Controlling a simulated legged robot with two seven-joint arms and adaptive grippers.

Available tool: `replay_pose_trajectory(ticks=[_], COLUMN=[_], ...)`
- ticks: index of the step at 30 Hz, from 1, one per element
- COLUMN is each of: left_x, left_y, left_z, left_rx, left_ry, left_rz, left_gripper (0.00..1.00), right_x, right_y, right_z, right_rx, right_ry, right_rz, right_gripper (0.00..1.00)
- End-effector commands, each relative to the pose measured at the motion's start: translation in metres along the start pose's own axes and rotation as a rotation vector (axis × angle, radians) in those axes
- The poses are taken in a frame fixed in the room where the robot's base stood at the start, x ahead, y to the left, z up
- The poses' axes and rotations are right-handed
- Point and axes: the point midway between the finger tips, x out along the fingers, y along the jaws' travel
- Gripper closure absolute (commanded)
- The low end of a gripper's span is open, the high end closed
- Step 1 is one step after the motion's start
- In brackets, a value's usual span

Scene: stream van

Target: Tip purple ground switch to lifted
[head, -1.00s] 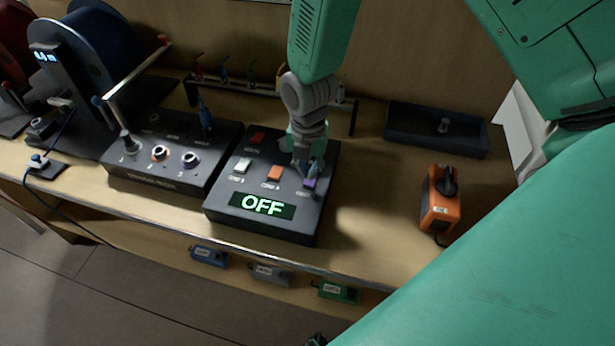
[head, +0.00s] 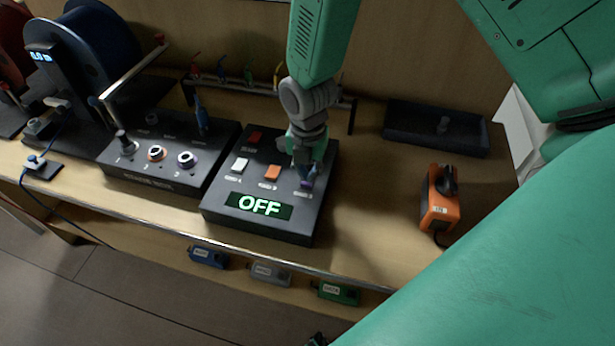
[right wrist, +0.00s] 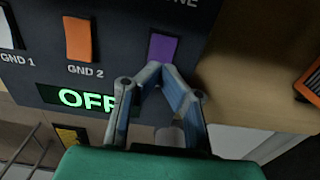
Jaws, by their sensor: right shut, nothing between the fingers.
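The purple ground switch (right wrist: 162,47) is a small rocker on the dark switch box (head: 222,213), right of the orange switch labelled GND 2 (right wrist: 78,40). In the head view the purple switch (head: 307,184) is mostly hidden by my right gripper (head: 304,176). In the right wrist view my right gripper (right wrist: 158,68) is shut and empty, its fingertips at the lower edge of the purple switch. I cannot tell whether they touch it. The box's display (head: 259,205) reads OFF in green.
A white switch (head: 240,165) and a red switch (head: 254,137) share the box. A box with several knobs (head: 140,178) stands to the left. An orange device (head: 440,203) and a dark tray (head: 437,143) lie to the right, with bare bench between.

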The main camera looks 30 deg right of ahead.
Motion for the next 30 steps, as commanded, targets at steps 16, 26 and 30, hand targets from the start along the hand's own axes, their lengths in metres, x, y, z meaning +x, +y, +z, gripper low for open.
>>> replay_pose_trajectory(ticks=[16, 26, 30], left_x=[0.005, 0.007, 0.008], left_y=[0.0, 0.0, 0.0], left_z=[0.0, 0.0, 0.0], left_rx=[0.0, 0.0, 0.0], left_ry=[0.0, 0.0, 0.0], left_rz=[0.0, 0.0, 0.0], left_gripper=[0.58, 0.58, 0.58], right_x=[0.008, 0.013, 0.015], right_y=[0.002, 0.001, 0.001], right_z=[-0.001, -0.001, -0.001], right_rx=[0.0, 0.0, 0.0], right_ry=[-0.002, -0.001, -0.002], right_rz=[-0.001, 0.0, -0.001], right_gripper=[1.0, 1.0, 1.0])
